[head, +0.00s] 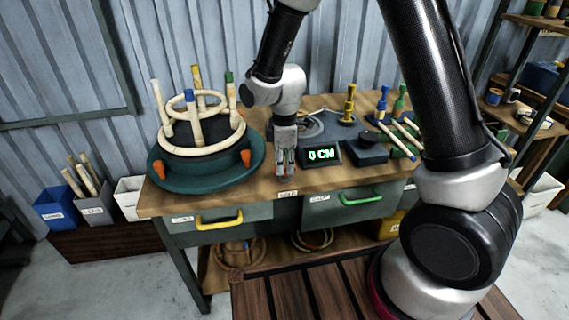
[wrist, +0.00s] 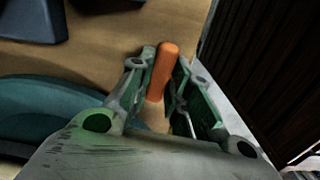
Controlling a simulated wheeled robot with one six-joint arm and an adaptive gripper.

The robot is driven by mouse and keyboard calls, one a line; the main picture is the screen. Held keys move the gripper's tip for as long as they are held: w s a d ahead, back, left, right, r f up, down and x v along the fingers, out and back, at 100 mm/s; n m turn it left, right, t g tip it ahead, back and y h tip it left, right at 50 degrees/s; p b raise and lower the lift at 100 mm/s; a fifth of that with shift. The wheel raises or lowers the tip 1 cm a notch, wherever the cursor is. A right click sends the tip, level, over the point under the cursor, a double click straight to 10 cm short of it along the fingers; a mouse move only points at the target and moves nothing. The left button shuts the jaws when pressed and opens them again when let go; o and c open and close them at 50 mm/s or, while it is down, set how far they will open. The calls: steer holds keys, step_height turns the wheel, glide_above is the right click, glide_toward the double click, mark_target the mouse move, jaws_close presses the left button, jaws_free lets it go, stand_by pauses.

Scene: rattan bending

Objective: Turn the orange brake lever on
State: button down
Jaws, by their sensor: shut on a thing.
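My gripper (head: 285,168) points down over the front middle of the wooden workbench, right of the green turntable. In the wrist view its green-lined fingers (wrist: 165,68) stand on both sides of the orange brake lever (wrist: 163,70), shut on it. The lever is a short rounded orange handle; its lower end is hidden between the fingers. In the head view my gripper hides most or all of the lever. The green turntable (head: 168,178) carries a pale rattan ring form with several colour-tipped pegs and small orange pieces at its rim.
A display (head: 321,154) reading "0 CM" stands just right of my gripper, beside a dark box (head: 366,148). The bench (head: 285,186) has drawers with yellow and green handles.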

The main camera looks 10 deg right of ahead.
steer(key=m, duration=0.8)
steer(key=shift+m, duration=0.4)
steer(key=m, duration=0.4)
steer(key=shift+m, duration=1.9)
steer(key=c, duration=1.3)
jaws_free()
steer(key=shift+r, duration=0.1)
